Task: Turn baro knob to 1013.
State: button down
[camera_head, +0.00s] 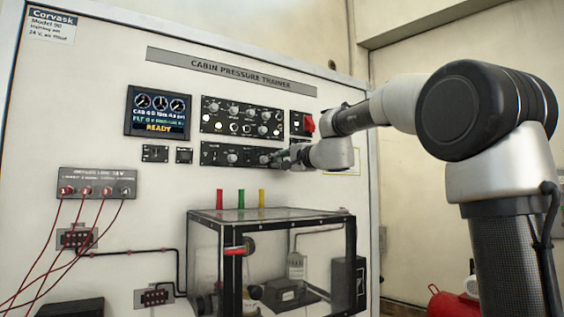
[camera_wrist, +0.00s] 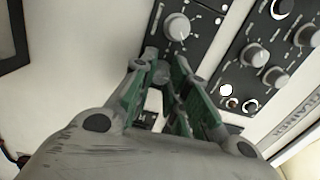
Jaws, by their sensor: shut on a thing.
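The wall panel in the head view has a low black strip (camera_head: 219,148) with a row of knobs. My gripper (camera_head: 275,160) is at the right end of this strip. In the wrist view my gripper's green-padded fingers (camera_wrist: 165,68) are closed around a grey knob (camera_wrist: 161,76), mostly hidden between them. I cannot read its label or its setting. Another light grey knob (camera_wrist: 177,27) on the strip stands clear just beyond the fingertips. The display (camera_head: 158,111) on the left shows dials, small figures and the word READY.
A larger knob panel (camera_head: 242,103) sits above the strip, with a red switch (camera_head: 309,123) to its right. Below, a clear box (camera_head: 272,216) juts out with coloured posts on top. Red leads (camera_head: 84,208) hang from sockets at left.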

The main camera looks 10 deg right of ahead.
jog(key=shift+f+m, duration=0.1)
jog(key=shift+m, duration=1.2)
jog(key=c, duration=1.4)
grip_release()
jog(key=shift+o, duration=0.2)
jog(key=v, duration=1.2)
